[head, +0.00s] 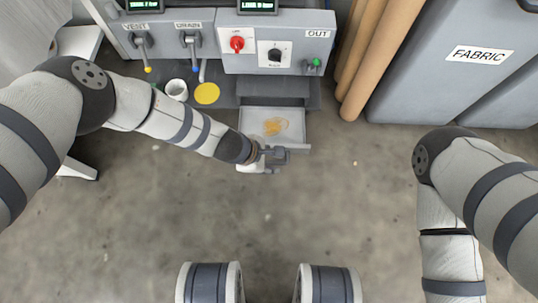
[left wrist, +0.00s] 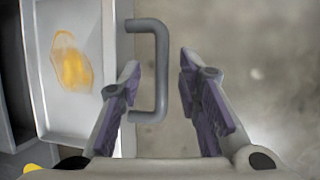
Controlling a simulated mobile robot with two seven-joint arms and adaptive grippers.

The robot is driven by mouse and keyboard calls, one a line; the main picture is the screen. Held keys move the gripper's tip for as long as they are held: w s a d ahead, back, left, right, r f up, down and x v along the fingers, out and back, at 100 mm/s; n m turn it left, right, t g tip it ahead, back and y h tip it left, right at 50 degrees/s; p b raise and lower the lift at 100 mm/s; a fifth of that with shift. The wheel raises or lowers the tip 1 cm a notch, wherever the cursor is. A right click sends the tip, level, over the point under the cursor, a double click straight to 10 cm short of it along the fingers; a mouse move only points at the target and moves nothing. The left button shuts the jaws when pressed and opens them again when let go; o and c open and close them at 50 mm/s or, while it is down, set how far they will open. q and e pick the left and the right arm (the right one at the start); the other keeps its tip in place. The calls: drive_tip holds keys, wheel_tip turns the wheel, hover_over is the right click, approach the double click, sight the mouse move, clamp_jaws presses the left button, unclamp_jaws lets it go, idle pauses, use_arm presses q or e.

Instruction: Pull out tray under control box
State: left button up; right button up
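The tray (head: 293,115) is light grey with an orange-brown stain on its floor, and it sticks out below the control box (head: 277,48). The tray also shows at the left of the left wrist view (left wrist: 45,60), with its dark grey U-shaped handle (left wrist: 162,65) on its front. My left gripper (head: 278,156) is at the tray's front edge. In the left wrist view, its two fingers (left wrist: 160,95) are apart, one on each side of the handle's bar, with a gap on the right side. My right gripper is outside the head view.
The control box carries a red knob (head: 237,43), a black knob (head: 275,55) and a green-tipped lever (head: 314,64). A white cup (head: 177,90) and a yellow disc (head: 207,93) are left of the tray. Brown rolls (head: 378,65) and a grey FABRIC bin (head: 455,80) stand right. The floor in front is clear.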

use_arm(q)
drive_tip(key=v, duration=1.2)
drive_tip(key=shift+w, duration=0.1)
